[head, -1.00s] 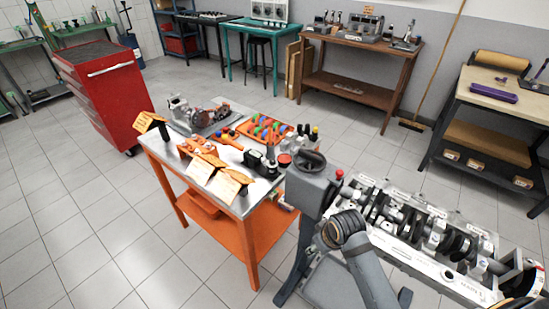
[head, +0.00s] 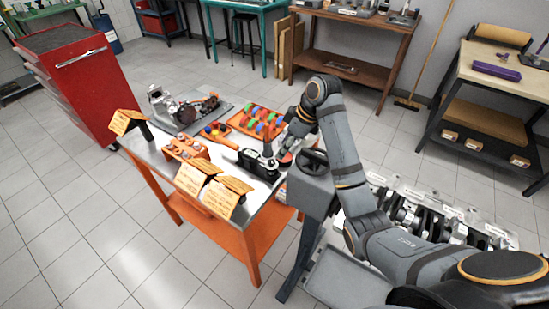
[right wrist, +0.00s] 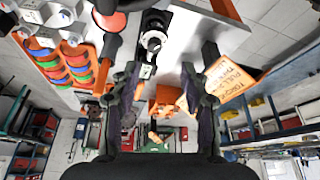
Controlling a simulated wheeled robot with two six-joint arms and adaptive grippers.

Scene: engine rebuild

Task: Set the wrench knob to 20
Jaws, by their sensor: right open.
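A dark device with a pale label (head: 259,164), which looks like the wrench and its stand, is on the near right part of the steel-topped orange table (head: 152,158). In the right wrist view a black cylinder with a pale ring (right wrist: 152,41), probably the knob, stands ahead between the fingers. Its scale cannot be read. My right gripper (right wrist: 165,78) is open and empty, with its two dark fingers apart. In the head view the right arm reaches over the table's right end, and its gripper (head: 280,146) is partly hidden beside the device. My left gripper is not in view.
An orange tray of coloured rings (head: 241,118) lies behind the device. Orange sign cards (head: 214,189) stand at the table's near edge. A grey stand with a black wheel (head: 313,172) is under my right arm. An engine block (head: 425,214) is at right.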

